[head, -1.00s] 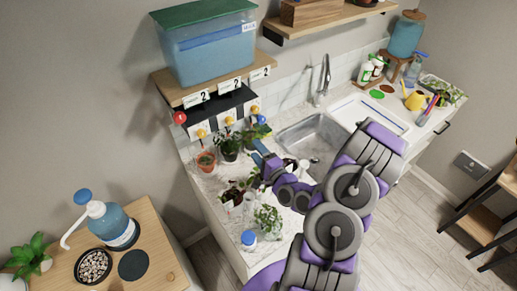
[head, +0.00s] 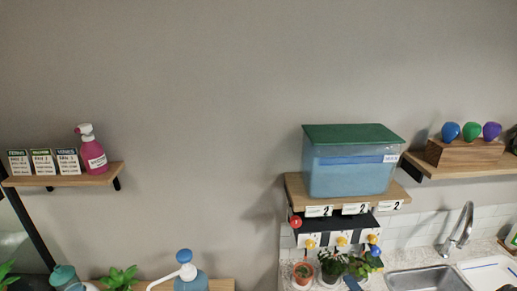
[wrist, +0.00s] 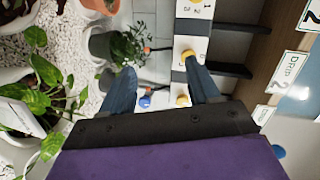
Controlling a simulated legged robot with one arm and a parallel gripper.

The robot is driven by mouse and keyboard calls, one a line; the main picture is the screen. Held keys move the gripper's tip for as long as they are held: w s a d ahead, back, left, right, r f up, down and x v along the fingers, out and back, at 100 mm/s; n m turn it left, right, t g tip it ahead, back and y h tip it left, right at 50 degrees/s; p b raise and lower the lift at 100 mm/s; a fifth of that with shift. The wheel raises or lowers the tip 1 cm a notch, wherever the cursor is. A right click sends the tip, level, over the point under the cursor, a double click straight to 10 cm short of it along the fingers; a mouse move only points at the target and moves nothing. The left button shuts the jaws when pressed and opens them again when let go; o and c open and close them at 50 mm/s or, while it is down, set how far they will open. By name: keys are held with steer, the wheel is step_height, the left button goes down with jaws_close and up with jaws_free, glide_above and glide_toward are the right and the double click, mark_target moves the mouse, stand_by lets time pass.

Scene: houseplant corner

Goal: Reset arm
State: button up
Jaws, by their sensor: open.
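My gripper (wrist: 160,68) is open and empty in the wrist view, its two dark blue fingers apart. It points at the strip of yellow knobs (wrist: 183,101) under the shelf, with a potted plant (wrist: 128,46) just left of the fingers. A blue knob (wrist: 145,102) shows between the fingers. In the head view only a small blue piece, perhaps my gripper's tip, shows at the bottom edge by the plants; the rest of my arm is out of that frame.
A shelf (head: 293,188) holds a lidded blue tank (head: 350,170) above the knobs and plants. The sink (head: 428,279) is to the right. A left shelf (head: 70,180) carries a pink spray bottle (head: 93,155) and cards. A pump bottle (head: 188,277) stands below.

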steer(key=s+a+r+n+g+h, duration=0.1)
steer(key=s+a+r+n+g, duration=0.5)
steer(key=s, duration=0.6)
steer(key=s+a+r+n+g+h, duration=0.1)
steer(key=s+a+r+n+g, duration=0.3)
steer(key=s+r, duration=0.55)
steer(key=s+a+r+n+g, duration=0.45)
steer(key=s+a+g, duration=0.25)
steer(key=s, duration=0.6)
step_height(320, 180, down, 13)
steer(key=b, duration=1.3)
steer(key=shift+f+b, duration=0.15)
steer(key=shift+b, duration=0.15)
steer(key=shift+o, duration=0.5)
